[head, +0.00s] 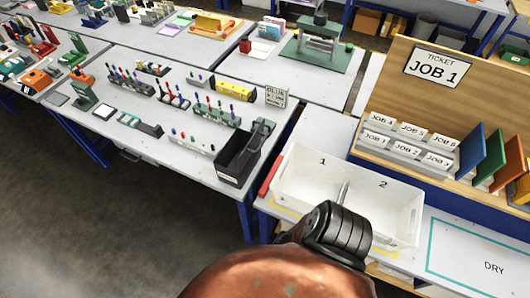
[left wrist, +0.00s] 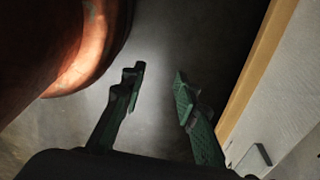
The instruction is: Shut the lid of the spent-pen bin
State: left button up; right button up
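The spent-pen bin (head: 236,160) is a black open-topped box with a small white label low on its front. It stands near the right front corner of the grey pen table. Its dark lid (head: 263,131) appears raised at the back right of the box, so the opening shows. In the left wrist view my left gripper (left wrist: 158,85) has its two green fingers apart with nothing between them. It is over dark floor beside a table edge, and the bin does not show there. Neither gripper shows in the head view; my right gripper is not seen.
A white two-part tray (head: 287,195) marked 1 and 2 stands on the right-hand table, close to the bin. Pen racks (head: 215,112) and a small sign (head: 276,96) stand behind the bin. Open floor (head: 100,210) lies in front of the pen table.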

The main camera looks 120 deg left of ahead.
aim_at(250, 149)
jog(key=u, duration=3.75)
